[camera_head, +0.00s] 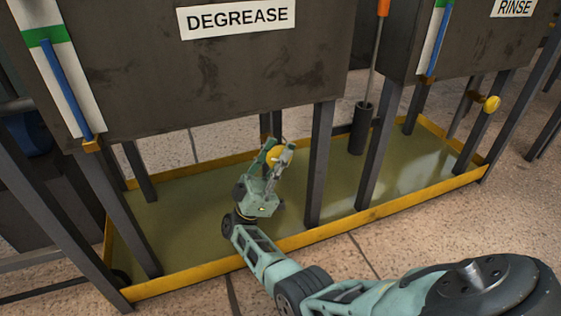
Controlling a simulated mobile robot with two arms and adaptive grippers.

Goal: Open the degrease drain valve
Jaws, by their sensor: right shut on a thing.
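The degrease tank (190,70) is a dark, stained box with a white DEGREASE label, standing on dark legs. Under it, near the middle, is a yellow valve handle (273,156), partly hidden by my right gripper. My right gripper (276,153), green and grey, reaches in from the lower right and is shut on this handle. How far the valve is turned cannot be told. My left gripper is not in view.
A yellow-rimmed tray (350,222) with greenish liquid lies under both tanks. The rinse tank (465,40) stands at right with its own yellow valve handle (491,104). Dark legs (320,165) flank my gripper. A dark cylinder on a rod (360,128) stands between the tanks. Tiled floor in front is clear.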

